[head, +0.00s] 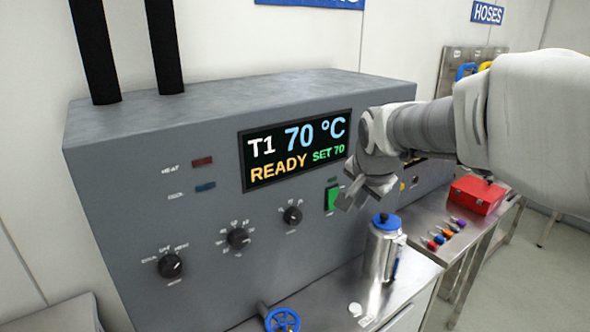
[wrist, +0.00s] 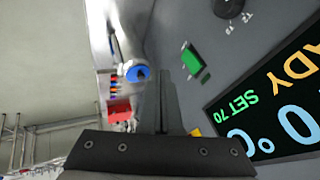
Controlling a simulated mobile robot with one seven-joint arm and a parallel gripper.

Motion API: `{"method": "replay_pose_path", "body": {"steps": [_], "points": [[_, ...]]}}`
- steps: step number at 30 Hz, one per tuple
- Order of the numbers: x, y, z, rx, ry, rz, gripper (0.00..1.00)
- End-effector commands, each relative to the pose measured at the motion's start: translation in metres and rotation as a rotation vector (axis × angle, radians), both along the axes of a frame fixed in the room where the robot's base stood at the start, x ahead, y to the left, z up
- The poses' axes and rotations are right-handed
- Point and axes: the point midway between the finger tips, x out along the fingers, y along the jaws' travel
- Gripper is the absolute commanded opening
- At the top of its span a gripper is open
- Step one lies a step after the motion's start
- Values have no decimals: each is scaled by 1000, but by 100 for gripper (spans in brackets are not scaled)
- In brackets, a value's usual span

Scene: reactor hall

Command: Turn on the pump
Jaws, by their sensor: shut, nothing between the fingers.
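The grey control panel (head: 110,170) has a green rocker switch (head: 331,197) to the right of the lowest row of knobs. The switch also shows in the wrist view (wrist: 193,62). Its label is too small to read, so I cannot tell that it is the pump's. My gripper (head: 346,199) is shut and empty, in front of the panel just right of the switch. In the wrist view the fingers (wrist: 164,78) lie beside the switch, with a gap in the picture. I cannot tell whether they touch the panel.
The display (head: 297,150) reads T1 70 °C, READY, SET 70. Knobs (head: 171,265) line the panel. A steel vessel with a blue lid (head: 386,222) stands below my gripper. A blue valve wheel (head: 282,320) is in front. A red box (head: 476,196) sits on the right-hand table.

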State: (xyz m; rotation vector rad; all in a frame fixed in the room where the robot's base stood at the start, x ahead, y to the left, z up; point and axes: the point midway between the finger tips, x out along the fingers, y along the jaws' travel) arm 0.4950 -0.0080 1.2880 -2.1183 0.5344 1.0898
Motion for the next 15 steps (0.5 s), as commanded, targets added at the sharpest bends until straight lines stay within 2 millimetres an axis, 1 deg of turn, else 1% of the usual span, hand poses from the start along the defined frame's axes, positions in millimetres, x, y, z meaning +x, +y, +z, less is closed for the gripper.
{"method": "replay_pose_path", "body": {"steps": [1,5,15], "points": [[6,0,2,8,-2,-14,0],[14,1,2,21,-9,-36,0],[15,1,2,23,-11,-39,0]]}}
